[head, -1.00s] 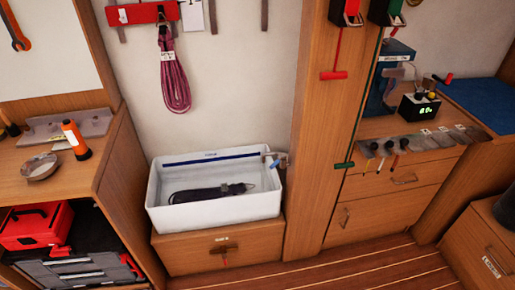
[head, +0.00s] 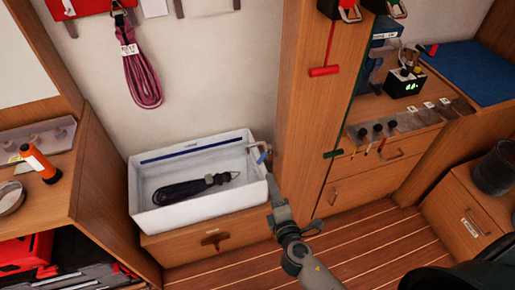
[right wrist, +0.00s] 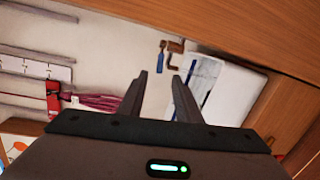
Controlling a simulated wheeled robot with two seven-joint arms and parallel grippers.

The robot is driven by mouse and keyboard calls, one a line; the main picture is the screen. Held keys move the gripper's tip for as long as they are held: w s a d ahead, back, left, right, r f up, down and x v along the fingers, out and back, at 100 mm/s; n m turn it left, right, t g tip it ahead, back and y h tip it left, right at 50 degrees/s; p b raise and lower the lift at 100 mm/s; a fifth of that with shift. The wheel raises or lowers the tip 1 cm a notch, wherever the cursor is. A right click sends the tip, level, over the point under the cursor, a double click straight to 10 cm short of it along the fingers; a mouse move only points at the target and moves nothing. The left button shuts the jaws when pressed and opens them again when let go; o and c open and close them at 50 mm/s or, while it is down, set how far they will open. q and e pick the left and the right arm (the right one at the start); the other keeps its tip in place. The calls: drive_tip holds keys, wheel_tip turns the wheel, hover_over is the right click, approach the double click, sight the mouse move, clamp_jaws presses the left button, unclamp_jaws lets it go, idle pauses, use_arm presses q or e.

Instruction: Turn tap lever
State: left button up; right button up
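The tap (head: 258,148) stands at the back right corner of a white basin (head: 160,222). Its small bluish lever (head: 264,157) shows at the spout's right end. In the right wrist view the brown tap (right wrist: 174,46) has the blue lever (right wrist: 161,58) hanging from it, just beyond the fingertips. My right gripper (head: 271,182) is in front of the basin's right end, below the tap in the picture. In the right wrist view its two fingers (right wrist: 160,73) are apart with nothing visible between them. No contact with the lever shows. My left gripper is not in view.
A dark coiled line (head: 190,188) lies in the basin. A wooden post (head: 300,125) stands close on the tap's right. A purple coiled line (head: 141,72) hangs on the wall above. A red-handled pull (head: 325,70) hangs on the post. The striped floor in front is clear.

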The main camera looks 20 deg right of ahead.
sight(262, 156)
drive_tip(key=shift+w, duration=0.1)
drive_tip(key=w+d+f+p, duration=0.1)
drive_tip(key=w+f+p, duration=0.1)
drive_tip(key=w, duration=1.5)
drive_tip(key=shift+f, duration=0.3)
drive_tip(key=shift+c, duration=0.7)
clamp_jaws()
